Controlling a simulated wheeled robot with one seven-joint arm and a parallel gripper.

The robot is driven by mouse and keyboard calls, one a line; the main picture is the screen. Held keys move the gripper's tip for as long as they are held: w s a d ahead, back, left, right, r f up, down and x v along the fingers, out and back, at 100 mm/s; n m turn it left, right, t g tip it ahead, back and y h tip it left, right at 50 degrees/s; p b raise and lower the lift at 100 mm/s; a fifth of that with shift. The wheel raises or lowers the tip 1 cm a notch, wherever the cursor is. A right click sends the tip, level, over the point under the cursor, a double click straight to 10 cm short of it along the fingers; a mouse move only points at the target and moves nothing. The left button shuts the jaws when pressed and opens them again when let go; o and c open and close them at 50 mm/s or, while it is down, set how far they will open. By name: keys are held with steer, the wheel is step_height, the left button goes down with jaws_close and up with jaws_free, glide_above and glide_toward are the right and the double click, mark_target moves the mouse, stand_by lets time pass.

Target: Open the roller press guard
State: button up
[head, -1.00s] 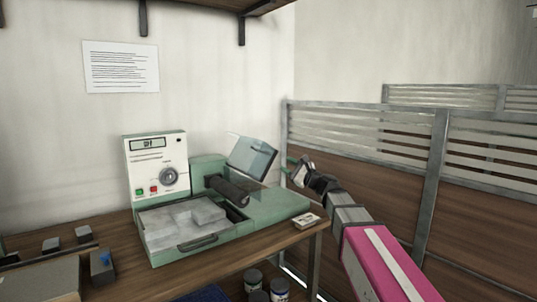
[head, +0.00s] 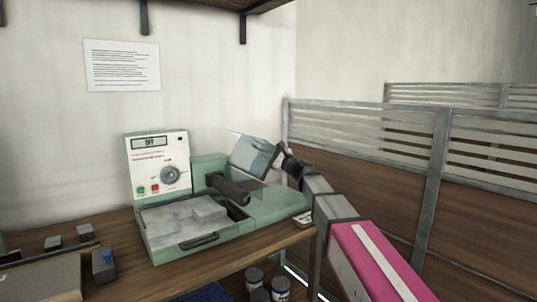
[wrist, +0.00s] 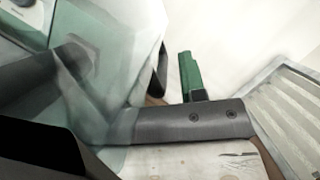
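The roller press (head: 190,190) is a pale green machine on the wooden bench, with a dark roller (head: 228,188). Its clear guard (head: 253,155) is a tilted see-through panel above the right side. My gripper (head: 284,158) is at the guard's right edge. In the wrist view the guard (wrist: 110,45) fills the left and covers part of the gripper. A green finger (wrist: 190,76) of my gripper shows just right of a dark piece (wrist: 161,70) at the guard's edge, with a narrow gap between. The other finger is not clear. Contact cannot be told.
A control panel (head: 156,165) with a knob stands at the machine's left. Grey blocks and a box lie on the bench (head: 135,270) at front left. Jars (head: 280,288) are below the bench. A slatted partition (head: 360,130) stands close on the right.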

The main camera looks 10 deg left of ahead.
jaws_close()
steer(key=r+n, duration=0.1)
steer(key=s+a+r+n+g, duration=0.1)
steer(key=n, duration=0.1)
steer(key=shift+s+a, duration=0.1)
steer(key=shift+s, duration=0.1)
jaws_free()
steer(key=shift+f, duration=0.1)
steer(key=v, duration=1)
steer(key=shift+d, duration=0.45)
